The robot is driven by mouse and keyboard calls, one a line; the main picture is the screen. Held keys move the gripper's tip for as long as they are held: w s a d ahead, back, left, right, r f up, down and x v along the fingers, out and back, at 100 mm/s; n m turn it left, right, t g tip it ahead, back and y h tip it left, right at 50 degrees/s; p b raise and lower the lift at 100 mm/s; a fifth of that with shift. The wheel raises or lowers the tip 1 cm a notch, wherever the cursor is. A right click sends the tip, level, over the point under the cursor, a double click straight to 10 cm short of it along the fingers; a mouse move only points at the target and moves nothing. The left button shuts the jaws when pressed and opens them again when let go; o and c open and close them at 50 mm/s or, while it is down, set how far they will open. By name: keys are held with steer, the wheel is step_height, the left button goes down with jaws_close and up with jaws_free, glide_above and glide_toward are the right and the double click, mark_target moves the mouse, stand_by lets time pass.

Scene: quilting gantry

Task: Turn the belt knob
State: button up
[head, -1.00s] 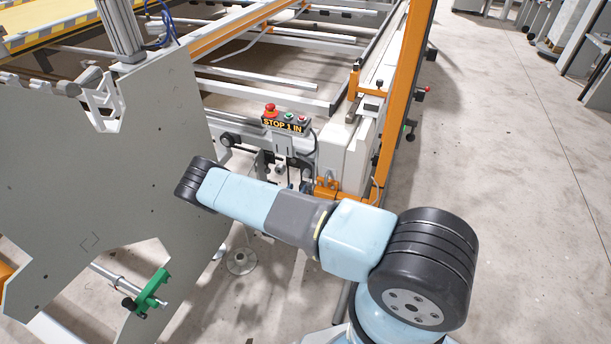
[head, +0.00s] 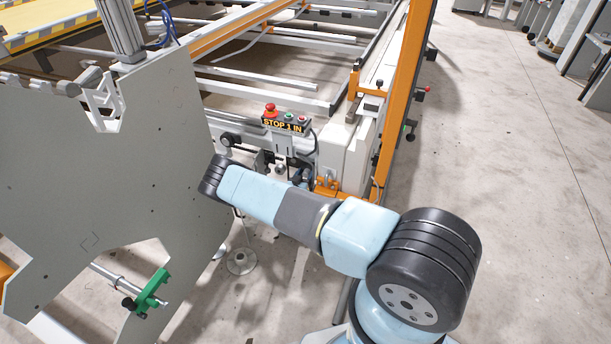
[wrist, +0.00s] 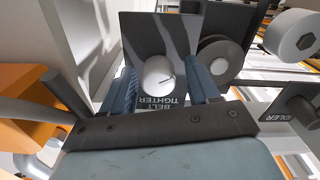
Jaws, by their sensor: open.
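The belt knob (wrist: 158,76) is a round, pale knob with a dark mark on its face, in the wrist view. It sits on a dark plate (wrist: 150,30) with "BELT TIGHTER" lettering that appears upside down. My gripper (wrist: 165,84) is open, with one blue finger to the left of the knob and one to the right. The knob shows between the fingers; I cannot tell whether either touches it. In the head view my arm shows, but my gripper and the knob are hidden or too unclear to make out.
A plate marked "IDLER" (wrist: 290,108) with a knob stands at the right of the wrist view. A dark pulley (wrist: 222,58) is behind. In the head view, a stop box (head: 285,124) with a red button stands beyond my arm. A large grey panel (head: 100,170) is at left.

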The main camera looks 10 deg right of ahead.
steer(key=shift+c, duration=0.2)
steer(key=c, duration=1)
